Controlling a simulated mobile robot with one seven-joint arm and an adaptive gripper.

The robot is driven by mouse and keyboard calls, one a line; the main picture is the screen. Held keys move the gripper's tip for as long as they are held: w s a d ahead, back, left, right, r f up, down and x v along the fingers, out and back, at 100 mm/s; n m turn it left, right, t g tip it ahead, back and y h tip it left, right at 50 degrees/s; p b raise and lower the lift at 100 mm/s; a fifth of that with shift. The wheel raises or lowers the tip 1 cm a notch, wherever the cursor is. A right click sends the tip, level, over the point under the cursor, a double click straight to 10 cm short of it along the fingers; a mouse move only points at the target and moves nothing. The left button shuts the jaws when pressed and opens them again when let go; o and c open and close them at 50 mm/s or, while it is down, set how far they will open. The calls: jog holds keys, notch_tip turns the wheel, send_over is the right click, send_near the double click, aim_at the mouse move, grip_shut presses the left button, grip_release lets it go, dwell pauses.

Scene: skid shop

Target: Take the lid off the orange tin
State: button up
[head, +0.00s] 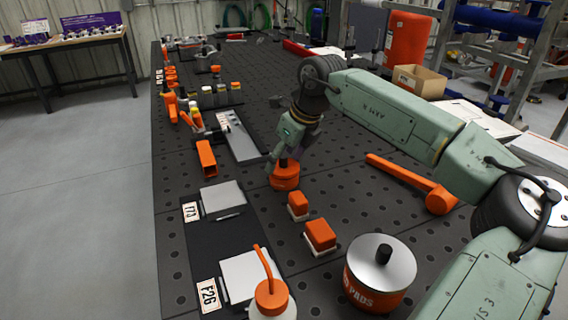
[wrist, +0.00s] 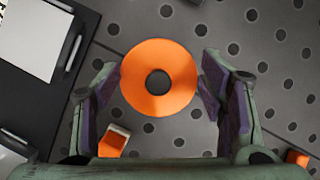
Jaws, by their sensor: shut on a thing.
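The orange tin (head: 285,182) is small and round and stands on the dark perforated bench, under my gripper (head: 284,164). In the wrist view its round orange top (wrist: 140,80), with a dark centre, fills the space between the fingers. My gripper (wrist: 158,88) points down, with one finger on each side of the top, and is shut on it. I cannot tell how low the fingers reach or whether the top sits apart from the body. The fingers hide part of the tin in the head view.
A larger tin marked PADS (head: 372,292), with a silver lid and black knob, stands nearer. Two small orange-topped blocks (head: 298,203) (head: 320,235) lie close in front. An orange mallet (head: 410,182) lies to the right. A spouted orange-capped bottle (head: 271,297) is at the near edge.

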notch_tip(320, 180, up, 2)
jog(key=shift+r+b, duration=0.1)
jog(key=shift+b, duration=0.5)
jog(key=s+a+r+b, duration=0.1)
jog(key=s+b, duration=0.4)
jog(key=s, duration=1.1)
jog(key=shift+r, duration=0.3)
jog(key=shift+a, duration=0.15)
